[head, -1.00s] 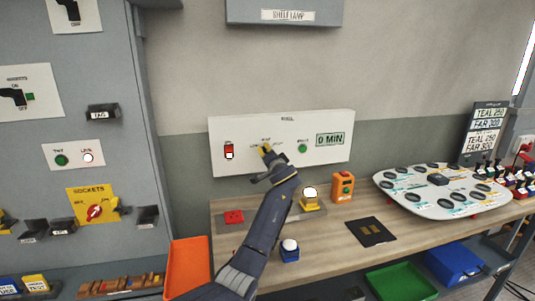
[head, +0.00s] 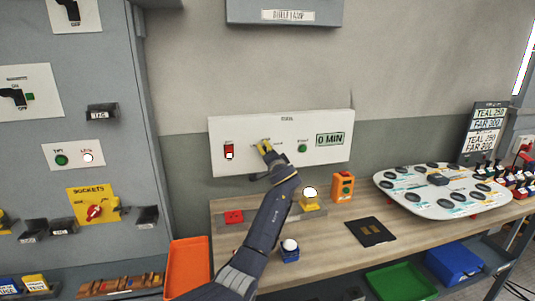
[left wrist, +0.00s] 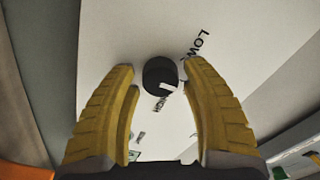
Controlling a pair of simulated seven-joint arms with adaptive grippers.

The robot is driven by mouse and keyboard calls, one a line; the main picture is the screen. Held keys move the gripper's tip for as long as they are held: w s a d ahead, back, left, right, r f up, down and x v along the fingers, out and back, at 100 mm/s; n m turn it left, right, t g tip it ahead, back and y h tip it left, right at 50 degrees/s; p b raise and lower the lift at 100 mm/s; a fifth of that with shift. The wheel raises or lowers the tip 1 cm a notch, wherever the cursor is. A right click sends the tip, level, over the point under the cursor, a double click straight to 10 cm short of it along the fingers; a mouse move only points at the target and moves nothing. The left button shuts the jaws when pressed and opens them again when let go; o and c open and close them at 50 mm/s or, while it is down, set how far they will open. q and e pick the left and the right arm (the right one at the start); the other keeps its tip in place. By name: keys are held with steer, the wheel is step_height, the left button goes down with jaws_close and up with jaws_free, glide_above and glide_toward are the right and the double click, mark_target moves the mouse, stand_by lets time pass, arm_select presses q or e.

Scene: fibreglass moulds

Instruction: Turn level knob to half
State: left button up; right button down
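The level knob (left wrist: 158,76) is a round black knob with a white pointer mark, on the white wall panel (head: 280,126). In the left wrist view it sits between the tips of my yellow fingers, with a gap on each side. My right gripper is not in view.
The panel also carries a red switch (head: 229,151), a green button (head: 302,148) and a "0 MIN" display (head: 330,139).

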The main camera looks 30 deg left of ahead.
arm_select(q)
steer(key=shift+o, duration=1.1)
steer(key=shift+s+d, duration=0.1)
steer(key=v, duration=1.1)
steer(key=shift+s+d, duration=0.25)
steer(key=shift+s, duration=0.05)
